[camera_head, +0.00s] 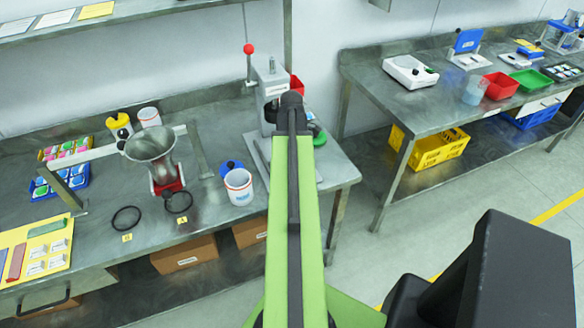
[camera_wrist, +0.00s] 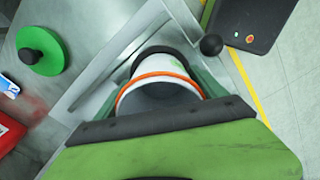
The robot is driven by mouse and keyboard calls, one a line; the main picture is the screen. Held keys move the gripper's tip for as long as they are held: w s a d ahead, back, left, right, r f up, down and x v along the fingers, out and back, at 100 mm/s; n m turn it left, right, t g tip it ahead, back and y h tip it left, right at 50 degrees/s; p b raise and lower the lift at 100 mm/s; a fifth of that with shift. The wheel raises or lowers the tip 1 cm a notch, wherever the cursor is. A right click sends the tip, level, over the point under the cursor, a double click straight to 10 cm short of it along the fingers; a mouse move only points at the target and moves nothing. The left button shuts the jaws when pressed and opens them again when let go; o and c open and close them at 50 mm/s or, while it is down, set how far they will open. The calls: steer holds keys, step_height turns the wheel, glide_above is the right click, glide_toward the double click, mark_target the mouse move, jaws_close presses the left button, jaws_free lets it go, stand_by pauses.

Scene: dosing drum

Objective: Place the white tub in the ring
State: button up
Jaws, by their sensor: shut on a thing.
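My gripper (camera_wrist: 166,78) is shut on a white tub (camera_wrist: 178,64) with an orange band near its rim; its mouth looks dark in the wrist view. In the head view my arm hides the fingers and the held tub. Two thin black rings lie flat on the left bench: one ring (camera_head: 126,218) at left and one ring (camera_head: 178,202) in front of the funnel, each by a small yellow label. Another white tub (camera_head: 239,187) stands on the bench right of the rings, and one more white tub (camera_head: 149,117) stands behind the funnel.
A grey funnel (camera_head: 150,146) on a red stand is close behind the rings. A blue lid (camera_head: 231,165) lies by the standing tub. A lever press (camera_head: 270,90) stands at the bench's right end. A green disc (camera_wrist: 40,50) with a black knob lies near my gripper.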

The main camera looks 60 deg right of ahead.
steer(key=shift+f, duration=0.85)
steer(key=shift+r, duration=0.25)
steer(key=shift+f, duration=0.25)
steer(key=shift+s+a+f+b, duration=0.25)
steer(key=shift+s+a+b, duration=0.1)
steer(key=shift+b, duration=0.4)
steer(key=o, duration=1.3)
steer(key=shift+a, duration=0.1)
steer(key=shift+r+p, duration=0.3)
steer(key=shift+p, duration=0.15)
steer(key=r+p, duration=0.8)
steer(key=d+r+p, duration=0.1)
steer(key=r+p, duration=0.3)
steer(key=shift+w+r+p, duration=0.2)
steer(key=shift+w+p, duration=0.15)
steer(key=shift+p, duration=0.05)
